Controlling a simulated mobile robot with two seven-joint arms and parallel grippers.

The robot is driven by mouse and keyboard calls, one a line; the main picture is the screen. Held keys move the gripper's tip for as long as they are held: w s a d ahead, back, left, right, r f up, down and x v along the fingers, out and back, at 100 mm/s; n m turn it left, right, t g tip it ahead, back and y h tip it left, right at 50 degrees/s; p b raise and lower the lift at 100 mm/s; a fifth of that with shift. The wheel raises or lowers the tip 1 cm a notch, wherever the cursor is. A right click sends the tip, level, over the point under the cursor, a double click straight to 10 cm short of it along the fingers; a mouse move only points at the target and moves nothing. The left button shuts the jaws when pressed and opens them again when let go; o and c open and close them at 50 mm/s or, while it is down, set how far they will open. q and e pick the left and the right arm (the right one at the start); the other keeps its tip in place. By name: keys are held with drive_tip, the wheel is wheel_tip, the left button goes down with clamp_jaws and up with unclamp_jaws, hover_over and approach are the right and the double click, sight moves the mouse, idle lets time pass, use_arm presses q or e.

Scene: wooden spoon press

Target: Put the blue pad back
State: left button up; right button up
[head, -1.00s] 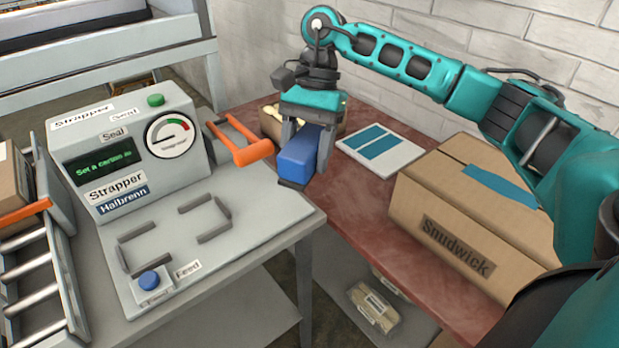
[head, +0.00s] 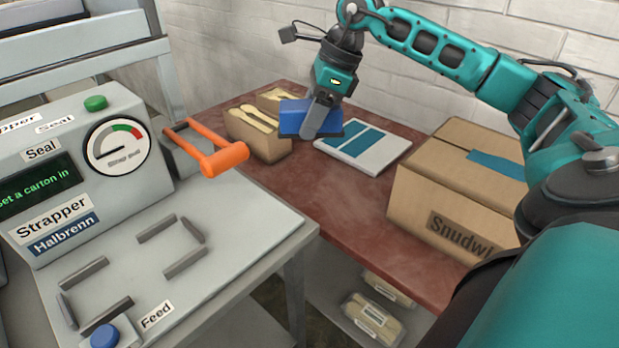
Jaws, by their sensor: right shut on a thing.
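The blue pad (head: 292,118) is a blue block with a dark underside. My right gripper (head: 318,128) is shut on it and holds it over the back of the red-brown table (head: 290,186). The pad is in front of the open cartons with wooden spoons and left of a white board (head: 352,158) with two blue-green rectangles. I cannot tell whether the pad touches anything below it. My left gripper is not in view.
The strapper (head: 75,185) with an orange handle (head: 225,158) and a blue feed button (head: 104,337) stands at left. Open spoon cartons (head: 262,141) sit at the back. A large closed carton (head: 425,195) stands at right. Wrapped packs (head: 372,318) lie on a lower shelf.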

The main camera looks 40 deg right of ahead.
drive_tip(key=b, duration=0.2)
hover_over(303, 186)
drive_tip(key=d, duration=0.1)
drive_tip(key=f, duration=0.5)
drive_tip(key=s+f, duration=0.1)
drive_tip(key=f, duration=0.2)
drive_tip(key=shift+d, duration=0.2)
wheel_tip(303, 186, down, 4)
drive_tip(key=shift+f+b, duration=0.2)
drive_tip(key=shift+b, duration=0.1)
drive_tip(key=shift+f, duration=0.3)
drive_tip(key=shift+r, duration=0.1)
drive_tip(key=shift+f, duration=0.2)
drive_tip(key=o, duration=0.8)
drive_tip(key=shift+c, duration=0.2)
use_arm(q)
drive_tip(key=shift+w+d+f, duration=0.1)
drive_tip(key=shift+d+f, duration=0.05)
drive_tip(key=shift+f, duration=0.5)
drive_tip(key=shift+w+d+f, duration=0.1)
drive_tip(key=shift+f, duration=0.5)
use_arm(e)
drive_tip(key=shift+o, duration=0.9)
drive_tip(key=shift+r, duration=0.1)
